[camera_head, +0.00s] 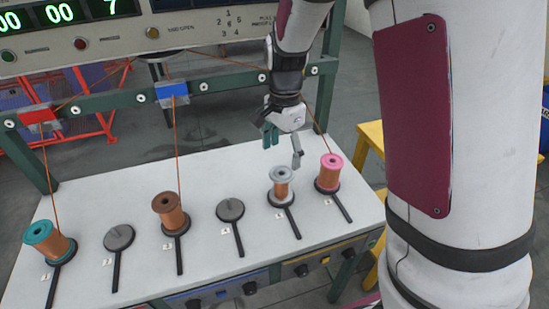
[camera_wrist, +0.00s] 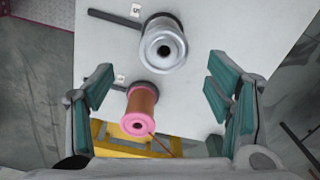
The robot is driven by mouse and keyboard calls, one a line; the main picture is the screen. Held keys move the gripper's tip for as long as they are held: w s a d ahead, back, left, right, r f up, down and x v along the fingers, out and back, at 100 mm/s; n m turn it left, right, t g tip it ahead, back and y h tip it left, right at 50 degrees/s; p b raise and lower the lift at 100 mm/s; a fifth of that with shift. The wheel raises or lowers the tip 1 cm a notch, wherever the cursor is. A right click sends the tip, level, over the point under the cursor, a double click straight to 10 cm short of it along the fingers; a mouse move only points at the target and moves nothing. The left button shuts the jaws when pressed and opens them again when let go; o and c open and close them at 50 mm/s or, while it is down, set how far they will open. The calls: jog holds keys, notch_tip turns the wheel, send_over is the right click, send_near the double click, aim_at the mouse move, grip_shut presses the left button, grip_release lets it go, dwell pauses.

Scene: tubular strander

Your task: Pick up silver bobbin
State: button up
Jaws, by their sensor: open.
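The silver bobbin (camera_head: 282,182) stands upright on a dark holder at the right part of the white table, just left of the pink bobbin (camera_head: 331,172). In the wrist view the silver bobbin (camera_wrist: 163,43) is at the top centre, seen from above with its dark centre hole. The pink bobbin (camera_wrist: 138,112) is below it. My gripper (camera_head: 284,143) is open and empty, above and behind the silver bobbin. Its teal-padded fingers also show in the wrist view (camera_wrist: 160,95), spread wide, with neither touching a bobbin.
On the white table (camera_head: 145,195) stand a brown bobbin (camera_head: 168,211), a teal bobbin (camera_head: 48,241) and two empty holders (camera_head: 230,210). An orange wire runs up from the pink bobbin. A green frame bar and control panel (camera_head: 150,30) stand behind. A yellow stand (camera_head: 370,140) is at the right.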

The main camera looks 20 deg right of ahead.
aim_at(282, 170)
jog(key=f, duration=0.7)
jog(key=shift+w+d+f+b, duration=0.1)
jog(key=shift+w+f+b, duration=0.25)
jog(key=shift+f, duration=3.2)
jog(key=shift+c, duration=0.3)
jog(key=c, duration=1.1)
